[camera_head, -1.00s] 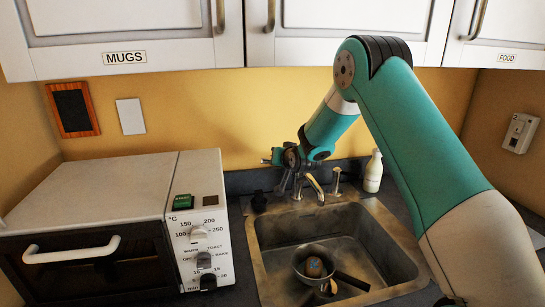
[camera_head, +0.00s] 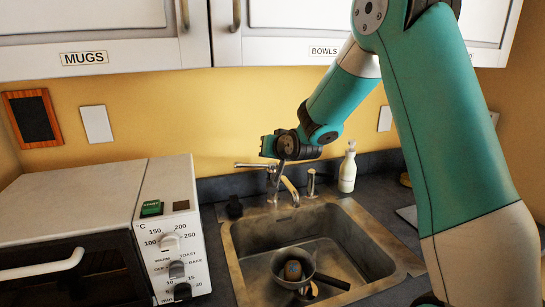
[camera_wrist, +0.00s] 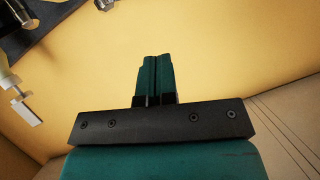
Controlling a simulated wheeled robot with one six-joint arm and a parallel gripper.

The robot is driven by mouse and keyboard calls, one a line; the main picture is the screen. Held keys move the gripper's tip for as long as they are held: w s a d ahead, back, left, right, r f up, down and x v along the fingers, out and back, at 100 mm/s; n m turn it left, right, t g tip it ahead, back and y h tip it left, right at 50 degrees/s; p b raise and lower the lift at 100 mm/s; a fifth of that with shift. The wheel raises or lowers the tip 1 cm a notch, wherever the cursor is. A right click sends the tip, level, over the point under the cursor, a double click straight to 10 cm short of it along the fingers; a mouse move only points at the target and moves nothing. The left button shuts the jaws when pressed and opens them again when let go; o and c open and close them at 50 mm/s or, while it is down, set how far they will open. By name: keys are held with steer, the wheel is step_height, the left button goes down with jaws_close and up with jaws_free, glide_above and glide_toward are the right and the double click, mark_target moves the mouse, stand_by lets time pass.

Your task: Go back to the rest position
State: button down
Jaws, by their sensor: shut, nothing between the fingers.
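My arm is bent above the counter on the right of the head view, with its wrist in front of the yellow wall near the faucet. My gripper (camera_wrist: 155,75) shows in the wrist view with its two green fingers together and nothing between them. In the head view the fingers are hard to make out behind the dark wrist. The wrist view looks at the bare yellow wall (camera_wrist: 235,50).
A toaster oven (camera_head: 70,215) is at left. Cupboards (camera_head: 110,30) hang above.

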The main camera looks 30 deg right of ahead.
steer(key=s+a+r+n+g+y, duration=0.2)
steer(key=s+a+n+g+y, duration=0.35)
steer(key=s+a, duration=1.15)
steer(key=s+a+n+g, duration=0.3)
steer(key=s, duration=0.7)
steer(key=s+a+n+g, duration=0.3)
steer(key=s+g, duration=0.1)
steer(key=s, duration=0.6)
steer(key=shift+s+a+r, duration=0.15)
steer(key=shift+s, duration=0.2)
